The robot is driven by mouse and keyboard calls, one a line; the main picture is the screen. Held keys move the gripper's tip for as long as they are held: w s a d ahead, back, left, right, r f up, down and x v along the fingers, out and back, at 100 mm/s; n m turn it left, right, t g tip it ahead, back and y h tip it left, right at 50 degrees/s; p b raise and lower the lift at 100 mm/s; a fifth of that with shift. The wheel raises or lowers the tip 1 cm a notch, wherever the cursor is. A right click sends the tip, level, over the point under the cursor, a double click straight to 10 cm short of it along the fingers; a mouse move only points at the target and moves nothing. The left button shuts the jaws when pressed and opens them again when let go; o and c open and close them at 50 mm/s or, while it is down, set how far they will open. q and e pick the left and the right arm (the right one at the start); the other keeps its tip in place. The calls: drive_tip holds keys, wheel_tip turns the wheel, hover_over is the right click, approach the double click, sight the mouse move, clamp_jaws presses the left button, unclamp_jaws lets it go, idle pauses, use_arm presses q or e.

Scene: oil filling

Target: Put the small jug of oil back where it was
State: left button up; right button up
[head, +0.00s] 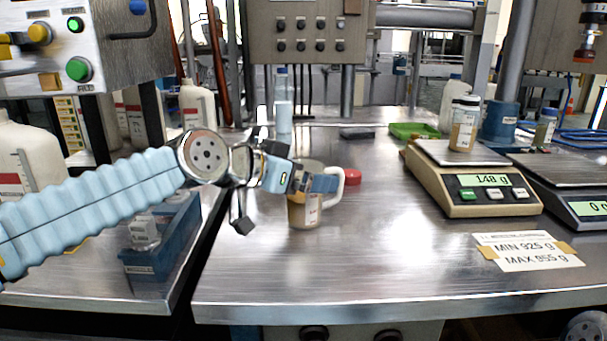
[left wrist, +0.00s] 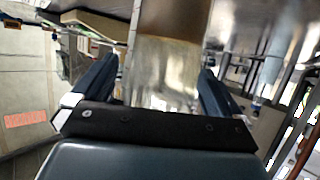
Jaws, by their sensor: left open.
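The small jug (head: 305,213) stands upright on the steel table, with brown oil in its lower part and a pale handle on its right side. It also shows in the left wrist view (left wrist: 165,75), clear at the near part and brown farther off. My left gripper (head: 318,183) is at the jug's upper part, coming in from the left. Its two fingers are open, one on each side of the jug in the left wrist view. Whether they touch its wall I cannot tell. The gripper hides part of the jug's rim.
A beige scale (head: 470,185) reading 148 g bears a jar (head: 464,125) at the right, beside a second scale (head: 570,200). A red cap (head: 352,177) lies just behind the jug. A clear bottle (head: 283,100) stands behind. The table's front middle is clear.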

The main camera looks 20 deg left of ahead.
use_arm(q)
drive_tip(key=shift+r, duration=0.2)
drive_tip(key=v, duration=1.2)
